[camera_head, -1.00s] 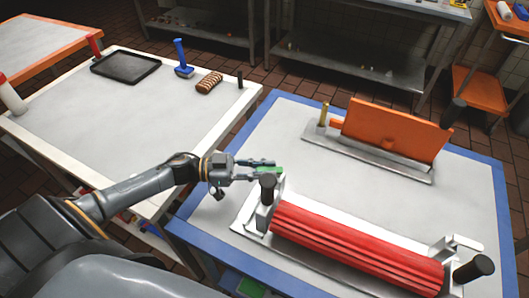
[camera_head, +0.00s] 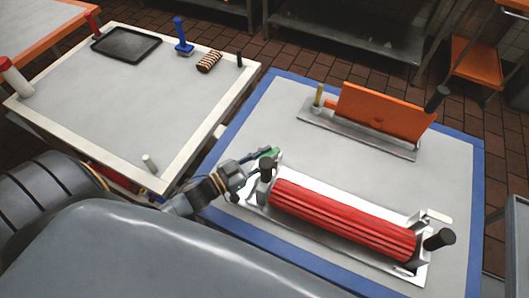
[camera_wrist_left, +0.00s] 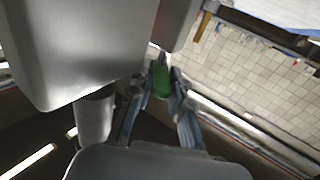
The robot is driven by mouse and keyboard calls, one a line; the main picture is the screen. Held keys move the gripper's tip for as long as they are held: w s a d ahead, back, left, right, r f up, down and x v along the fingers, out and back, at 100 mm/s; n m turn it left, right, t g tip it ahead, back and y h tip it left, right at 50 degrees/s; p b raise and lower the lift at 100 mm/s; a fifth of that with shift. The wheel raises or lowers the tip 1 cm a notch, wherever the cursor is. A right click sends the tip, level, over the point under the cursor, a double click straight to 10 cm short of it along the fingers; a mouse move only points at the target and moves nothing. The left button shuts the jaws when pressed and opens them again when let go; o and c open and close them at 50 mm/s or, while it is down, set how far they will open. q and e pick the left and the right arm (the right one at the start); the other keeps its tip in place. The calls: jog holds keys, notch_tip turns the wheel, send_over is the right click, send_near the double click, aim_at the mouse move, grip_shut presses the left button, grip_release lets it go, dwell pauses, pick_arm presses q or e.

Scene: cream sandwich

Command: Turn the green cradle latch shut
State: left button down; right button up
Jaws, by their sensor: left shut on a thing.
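The green latch (camera_head: 273,153) sits at the left end of the cradle (camera_head: 335,257), beside a black upright knob. My left gripper (camera_head: 262,158) is at the latch. In the left wrist view the green latch (camera_wrist_left: 161,82) lies between the two fingers of my left gripper (camera_wrist_left: 160,95), which are shut on it. The cradle holds a red ribbed roller (camera_head: 340,217) lying lengthwise. Part of the latch is hidden by the fingers and the knob. My right gripper is not in view.
An orange plate on a metal base (camera_head: 385,112) stands behind the cradle on the blue-edged table (camera_head: 466,200). A white-edged table (camera_head: 110,100) at left holds a black tray (camera_head: 127,44), a blue-handled tool (camera_head: 182,38) and a brown striped bar (camera_head: 209,62). The tabletop between cradle and orange plate is clear.

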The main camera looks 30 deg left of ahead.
pick_arm(q)
jog(key=shift+r, duration=0.1)
jog(key=c, duration=1.3)
grip_release()
jog(key=shift+o, duration=0.4)
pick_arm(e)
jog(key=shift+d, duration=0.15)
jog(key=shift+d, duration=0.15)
pick_arm(q)
jog(key=shift+d+f, duration=0.1)
jog(key=shift+f, duration=0.1)
